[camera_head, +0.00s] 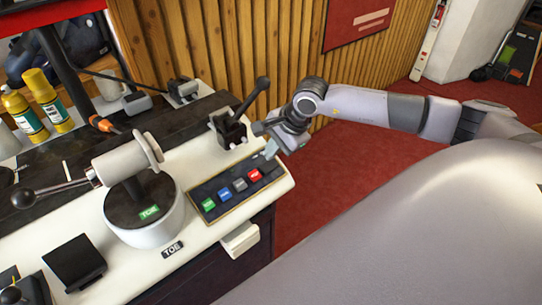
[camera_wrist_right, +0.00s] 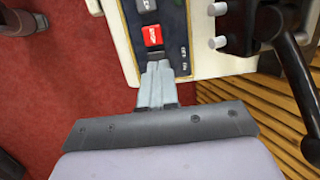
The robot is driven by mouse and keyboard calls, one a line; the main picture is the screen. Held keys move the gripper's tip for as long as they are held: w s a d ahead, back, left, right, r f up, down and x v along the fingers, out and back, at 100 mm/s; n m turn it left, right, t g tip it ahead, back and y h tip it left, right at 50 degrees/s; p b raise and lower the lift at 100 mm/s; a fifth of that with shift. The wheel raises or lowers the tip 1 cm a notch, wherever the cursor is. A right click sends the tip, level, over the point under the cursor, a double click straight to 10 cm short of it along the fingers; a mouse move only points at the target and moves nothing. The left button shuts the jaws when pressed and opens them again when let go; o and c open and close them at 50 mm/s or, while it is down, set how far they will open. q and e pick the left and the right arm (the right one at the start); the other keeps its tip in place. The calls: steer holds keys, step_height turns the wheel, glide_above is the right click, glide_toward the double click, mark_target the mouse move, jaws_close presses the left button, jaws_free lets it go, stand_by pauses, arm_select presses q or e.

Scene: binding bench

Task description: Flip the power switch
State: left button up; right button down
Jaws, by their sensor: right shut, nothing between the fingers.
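A dark switch panel (camera_head: 222,206) lies at the right end of the white bench top, with a row of green, blue, grey and red switches. The red switch (camera_head: 255,175) is toward the right end; it also shows in the right wrist view (camera_wrist_right: 152,36). Beyond it is a dark switch (camera_wrist_right: 156,56), partly hidden by my fingertips. I cannot read which one is the power switch. My right gripper (camera_head: 271,150) is shut and empty, its fingertips (camera_wrist_right: 157,66) over the panel's end at the dark switch; contact cannot be told. My left gripper is not in view.
A black lever (camera_head: 256,98) on a block stands just behind the panel, close to my right gripper. A white cylindrical machine (camera_head: 143,226) with a ball-ended handle stands to the left. Yellow-capped bottles (camera_head: 48,100) are at the back left. Red floor lies beyond the bench's right edge.

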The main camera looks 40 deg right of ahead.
steer(key=s+a+r, duration=0.1)
steer(key=s+r, duration=0.2)
steer(key=r, duration=0.4)
steer(key=shift+r+b, duration=0.2)
steer(key=shift+b, duration=0.2)
